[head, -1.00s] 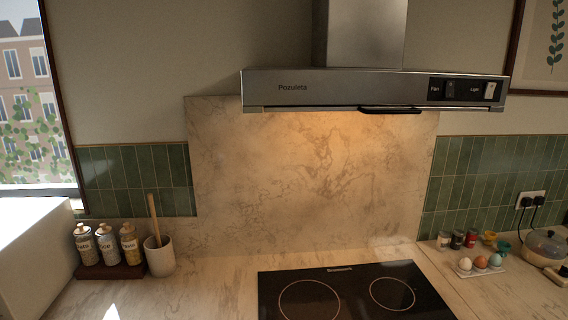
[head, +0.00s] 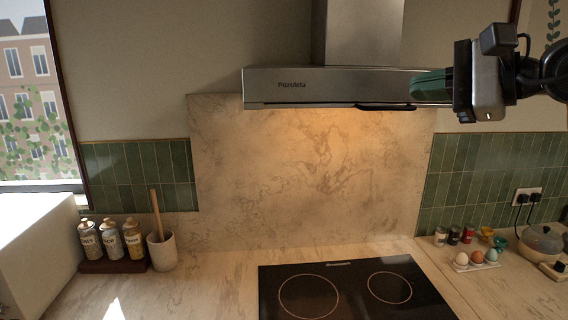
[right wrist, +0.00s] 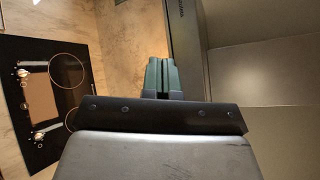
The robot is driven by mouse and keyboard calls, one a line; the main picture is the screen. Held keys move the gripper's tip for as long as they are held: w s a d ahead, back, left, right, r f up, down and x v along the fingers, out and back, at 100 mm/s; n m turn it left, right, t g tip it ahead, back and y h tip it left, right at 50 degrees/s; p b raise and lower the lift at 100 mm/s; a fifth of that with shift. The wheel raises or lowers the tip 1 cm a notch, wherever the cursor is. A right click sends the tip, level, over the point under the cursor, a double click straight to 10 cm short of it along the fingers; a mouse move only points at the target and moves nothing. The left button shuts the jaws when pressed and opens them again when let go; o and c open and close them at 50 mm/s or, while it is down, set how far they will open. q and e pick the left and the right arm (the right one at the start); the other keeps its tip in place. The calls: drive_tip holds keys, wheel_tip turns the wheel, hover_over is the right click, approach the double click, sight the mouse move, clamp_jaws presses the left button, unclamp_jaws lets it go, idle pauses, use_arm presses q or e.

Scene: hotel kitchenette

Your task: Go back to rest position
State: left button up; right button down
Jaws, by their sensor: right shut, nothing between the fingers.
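My right gripper (head: 430,84) is raised at the upper right of the head view, in front of the right part of the range hood (head: 290,86). Its green fingers are shut with nothing between them and point left; they hide the hood's switch panel. In the right wrist view the shut fingers (right wrist: 161,77) show at the centre, beside the hood's front edge (right wrist: 184,50). I cannot tell whether they touch the hood. My left gripper is in neither view.
The hob (head: 350,292) lies on the counter below the hood. Several jars in a rack (head: 112,267) and a utensil pot (head: 162,252) stand at left. An egg tray (head: 474,264), small jars and a pan (head: 541,241) stand at right. The counter's middle left is clear.

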drive_tip(key=a+f+m+y, duration=0.9)
drive_tip(key=f+m+y, duration=0.1)
drive_tip(key=y, duration=0.1)
drive_tip(key=s+d+f+n+t+h, duration=0.1)
drive_tip(key=d+f+n+t+h, duration=0.35)
drive_tip(key=f+n+h, duration=1.1)
drive_tip(key=s+d+f+n+t+h, duration=0.1)
drive_tip(key=d+f+n+t+h, duration=0.6)
drive_tip(key=n, duration=1.3)
drive_tip(key=s+f+m+g+h, duration=0.1)
drive_tip(key=s+f+m+g, duration=0.3)
drive_tip(key=f, duration=0.5)
drive_tip(key=s+f+m+g, duration=0.2)
drive_tip(key=s+f+g, duration=0.45)
drive_tip(key=f, duration=0.25)
drive_tip(key=s+a+f+m+g+y, duration=0.1)
drive_tip(key=s+f+m+g, duration=0.1)
drive_tip(key=s+f+g, duration=0.35)
drive_tip(key=s+a+f+m+g, duration=0.1)
drive_tip(key=s+f+m+g, duration=0.1)
drive_tip(key=s, duration=0.7)
wheel_tip(320, 180, down, 32)
drive_tip(key=s+g+b, duration=0.2)
drive_tip(key=b, duration=0.2)
drive_tip(key=s+d+f+b, duration=0.3)
drive_tip(key=s+f, duration=1.2)
drive_tip(key=f, duration=0.3)
drive_tip(key=shift+s+n+g+b, duration=0.25)
drive_tip(key=shift+n+g+b, duration=0.05)
drive_tip(key=shift+n+g, duration=0.15)
